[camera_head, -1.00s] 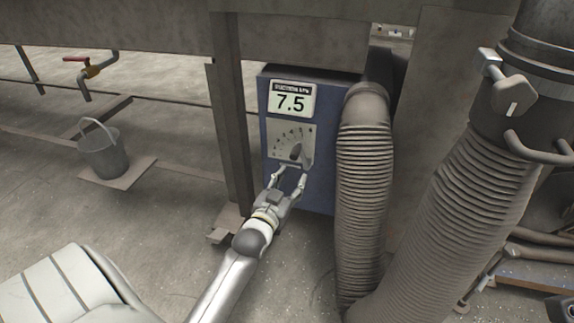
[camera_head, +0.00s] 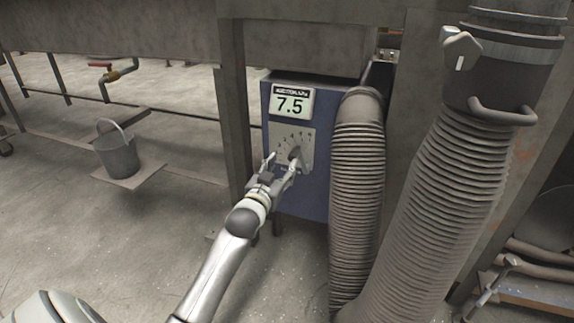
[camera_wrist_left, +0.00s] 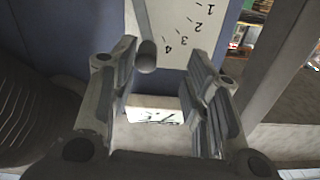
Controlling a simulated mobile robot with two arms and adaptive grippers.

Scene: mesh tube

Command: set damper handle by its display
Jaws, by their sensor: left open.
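A blue box (camera_head: 310,195) stands under a beam, with a white display (camera_head: 291,103) reading 7.5. Below the display is a light dial plate (camera_head: 306,133) with a numbered scale. The dark damper handle (camera_head: 295,152) sits on the plate. My left gripper (camera_head: 283,162) is open just in front of the lower plate. In the left wrist view, the handle's rounded end (camera_wrist_left: 147,56) shows between the two open fingers, with gaps on both sides; I cannot tell its depth between them. Numbers 1 to 4 show beside it. My right gripper is not in view.
A ribbed grey hose (camera_head: 357,190) runs right beside the box, with a thicker hose (camera_head: 440,190) farther right. A metal post (camera_head: 235,120) stands close left of the box. A bucket (camera_head: 118,153) stands at the left; the floor between is mostly clear.

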